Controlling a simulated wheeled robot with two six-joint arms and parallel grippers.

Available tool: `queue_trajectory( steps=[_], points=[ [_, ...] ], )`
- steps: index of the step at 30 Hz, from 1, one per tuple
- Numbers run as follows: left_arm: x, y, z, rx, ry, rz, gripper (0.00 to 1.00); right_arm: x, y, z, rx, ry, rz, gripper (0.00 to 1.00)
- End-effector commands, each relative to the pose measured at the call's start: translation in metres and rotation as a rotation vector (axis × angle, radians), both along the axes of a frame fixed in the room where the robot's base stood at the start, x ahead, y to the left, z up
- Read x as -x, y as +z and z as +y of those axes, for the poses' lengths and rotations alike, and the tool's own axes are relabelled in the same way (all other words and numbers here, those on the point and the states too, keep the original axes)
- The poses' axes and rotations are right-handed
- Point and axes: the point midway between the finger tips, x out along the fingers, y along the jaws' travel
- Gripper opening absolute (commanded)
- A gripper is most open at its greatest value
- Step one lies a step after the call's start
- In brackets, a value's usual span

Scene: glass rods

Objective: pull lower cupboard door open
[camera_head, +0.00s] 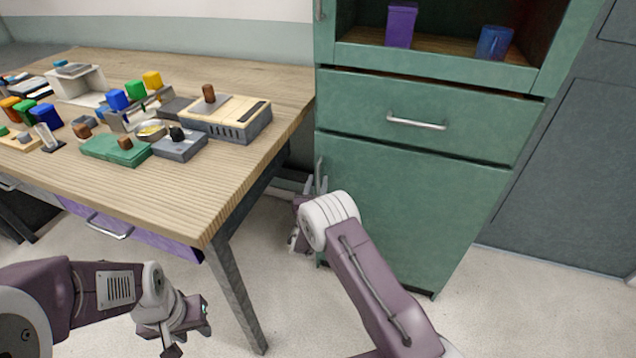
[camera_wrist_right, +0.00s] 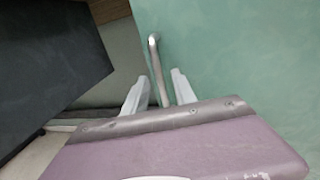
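The lower cupboard door (camera_head: 420,210) is a green panel below the drawer and looks shut. Its upright metal handle (camera_head: 319,176) is at the door's left edge; the handle also shows in the right wrist view (camera_wrist_right: 156,65). My right gripper (camera_head: 308,190) is at this handle, partly hidden by its own wrist. In the right wrist view, its two pale fingers (camera_wrist_right: 160,88) stand apart, one on each side of the handle, with gaps showing. My left gripper (camera_head: 188,335) is low at the left, away from the cupboard, with its fingers apart and empty.
A green drawer (camera_head: 420,115) with a bar handle sits above the door, under an open shelf with a purple box (camera_head: 400,25) and a blue cup (camera_head: 494,42). A wooden table (camera_head: 200,195) with several small items stands left of the cupboard. The floor (camera_head: 520,310) in front is clear.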

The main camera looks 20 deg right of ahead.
Motion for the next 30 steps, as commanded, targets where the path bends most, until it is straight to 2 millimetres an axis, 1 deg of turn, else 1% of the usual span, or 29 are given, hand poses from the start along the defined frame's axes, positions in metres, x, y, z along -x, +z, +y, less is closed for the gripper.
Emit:
queue_trajectory(
  steps=[1, 3, 6, 13, 14, 15, 17, 30],
  points=[
    [0.000, -0.005, 0.000, 0.000, 0.000, 0.000, 0.36, -0.007, -0.003, -0.003, 0.000, -0.002, -0.002, 0.32],
    [0.000, -0.007, 0.000, 0.000, 0.000, 0.000, 0.36, -0.015, -0.002, -0.007, -0.001, -0.002, -0.001, 0.32],
    [0.000, -0.008, 0.000, 0.000, 0.000, 0.000, 0.36, -0.020, -0.001, -0.009, 0.000, -0.001, 0.000, 0.32],
    [0.000, -0.008, 0.000, 0.000, 0.000, 0.000, 0.36, -0.021, 0.000, -0.009, 0.001, 0.000, 0.001, 0.32],
    [0.000, -0.008, 0.000, 0.000, 0.000, 0.000, 0.36, -0.021, 0.000, -0.009, 0.001, 0.000, 0.001, 0.27],
    [0.000, -0.008, 0.000, 0.000, 0.000, 0.000, 0.36, -0.021, 0.000, -0.009, 0.001, 0.000, 0.001, 0.16],
    [0.000, -0.008, 0.000, 0.000, 0.000, 0.000, 0.36, -0.021, 0.000, -0.009, 0.001, 0.000, 0.001, 0.00],
    [0.000, -0.008, 0.000, 0.000, 0.000, 0.000, 0.36, -0.021, 0.000, -0.009, 0.000, -0.001, 0.001, 0.00]
  ],
)
